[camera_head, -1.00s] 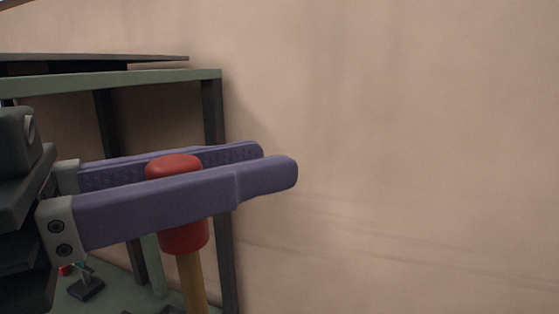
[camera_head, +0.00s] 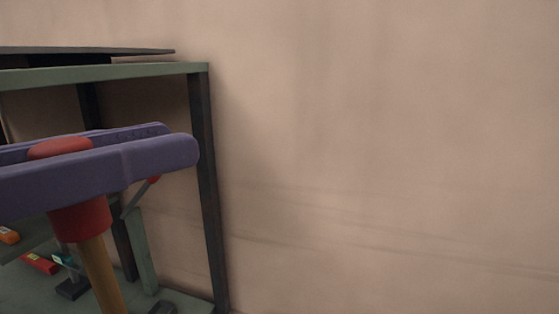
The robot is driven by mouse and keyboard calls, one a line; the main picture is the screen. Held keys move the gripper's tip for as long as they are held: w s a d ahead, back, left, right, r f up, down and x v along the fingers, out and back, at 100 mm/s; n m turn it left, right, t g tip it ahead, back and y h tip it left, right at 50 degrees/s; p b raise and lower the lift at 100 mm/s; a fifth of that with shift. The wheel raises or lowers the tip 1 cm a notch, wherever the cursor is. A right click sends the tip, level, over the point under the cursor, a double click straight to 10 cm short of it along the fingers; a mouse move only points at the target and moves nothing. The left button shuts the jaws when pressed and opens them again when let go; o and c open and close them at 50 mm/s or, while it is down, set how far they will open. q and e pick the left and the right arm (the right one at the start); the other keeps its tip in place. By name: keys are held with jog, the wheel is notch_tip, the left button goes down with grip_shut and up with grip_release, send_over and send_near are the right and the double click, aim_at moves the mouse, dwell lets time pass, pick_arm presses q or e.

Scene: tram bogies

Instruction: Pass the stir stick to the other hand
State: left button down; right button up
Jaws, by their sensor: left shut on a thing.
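My left gripper (camera_head: 170,139) comes in from the left with two long purple fingers. It is shut on the red upper part of the stir stick (camera_head: 101,276). The red part shows above and below the fingers, and a tan, wood-coloured shaft runs down from it, slightly tilted, out of the bottom of the picture. The lower end of the stick is out of view. My right gripper is not in view.
A shelf frame (camera_head: 203,180) with dark posts and a green top rail stands at the left against a beige wall (camera_head: 400,150). Small items lie on its lower levels, among them a red one (camera_head: 40,262) and an orange one (camera_head: 8,235). The right side shows only bare wall.

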pick_arm(q)
jog(key=s+a+f+n+t+y, duration=0.1)
jog(key=a+f+n+t+y, duration=0.1)
jog(key=a, duration=0.7)
jog(key=shift+s+n+t+y, duration=0.25)
jog(key=shift+n+t+y, duration=0.4)
jog(key=shift+y, duration=0.45)
jog(key=shift+d, duration=0.1)
